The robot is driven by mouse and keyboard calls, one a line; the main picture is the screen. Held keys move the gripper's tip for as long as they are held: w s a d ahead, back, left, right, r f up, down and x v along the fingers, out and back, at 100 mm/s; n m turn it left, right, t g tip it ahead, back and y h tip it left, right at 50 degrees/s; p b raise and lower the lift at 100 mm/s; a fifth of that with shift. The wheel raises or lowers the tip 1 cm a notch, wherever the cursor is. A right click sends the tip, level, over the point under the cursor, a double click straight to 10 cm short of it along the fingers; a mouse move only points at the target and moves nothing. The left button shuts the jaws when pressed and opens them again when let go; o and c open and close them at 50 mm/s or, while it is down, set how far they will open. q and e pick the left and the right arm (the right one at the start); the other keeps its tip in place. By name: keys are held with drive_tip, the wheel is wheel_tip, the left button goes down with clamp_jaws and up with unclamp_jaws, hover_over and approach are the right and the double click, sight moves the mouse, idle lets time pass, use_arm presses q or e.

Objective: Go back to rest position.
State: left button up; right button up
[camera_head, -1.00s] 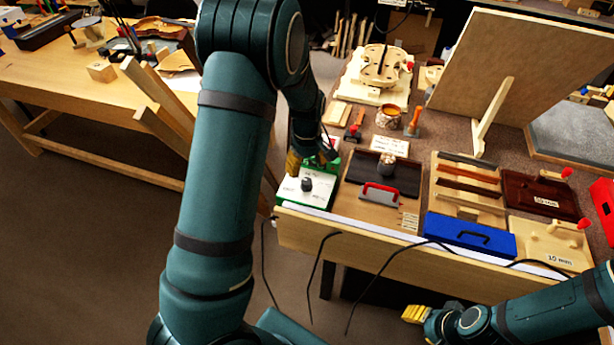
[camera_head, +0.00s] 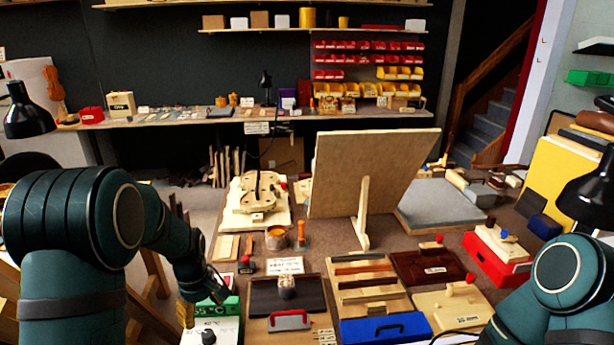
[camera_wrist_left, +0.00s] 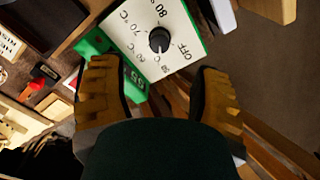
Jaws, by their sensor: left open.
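My left gripper (camera_head: 202,306) hangs over the front left of the bench, beside a white and green temperature box (camera_head: 228,325) with a black dial. In the left wrist view, my left gripper (camera_wrist_left: 156,88) has its two yellow fingers wide apart with nothing between them. The box (camera_wrist_left: 188,20) lies beyond the fingertips there, its knob (camera_wrist_left: 159,40) between their lines; I cannot tell whether a finger touches it. My right arm (camera_head: 565,285) comes in at the lower right; its gripper is outside the frame.
A violin body on a pale block (camera_head: 257,200), a leaning board (camera_head: 365,175), a blue box (camera_head: 385,330) and a red-handled tool (camera_head: 290,320) crowd the bench. A red case (camera_head: 492,262) stands near my right arm. Grey floor shows behind my left arm.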

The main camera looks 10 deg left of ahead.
use_arm(q)
drive_tip(key=s+d+f+m, duration=0.1)
drive_tip(key=f, duration=0.1)
drive_tip(key=s+d+f, duration=0.1)
drive_tip(key=d+f, duration=0.1)
drive_tip(key=s+d+f+m, duration=0.1)
drive_tip(key=f, duration=0.2)
drive_tip(key=shift+d+m+h, duration=0.25)
drive_tip(key=shift+m+h, duration=0.05)
drive_tip(key=s+d+f+m+h, duration=0.1)
drive_tip(key=s+d+f+m, duration=0.3)
drive_tip(key=s+d, duration=0.3)
drive_tip(key=s+d+f+m+t+h, duration=0.1)
drive_tip(key=s+d+f+m+h, duration=0.1)
drive_tip(key=s+d+f+m, duration=0.2)
drive_tip(key=s+d+f, duration=0.1)
drive_tip(key=s+d, duration=0.2)
drive_tip(key=d, duration=0.2)
drive_tip(key=shift+s+d+f+t, duration=0.2)
drive_tip(key=shift+s+d+t, duration=0.1)
drive_tip(key=shift+d, duration=0.1)
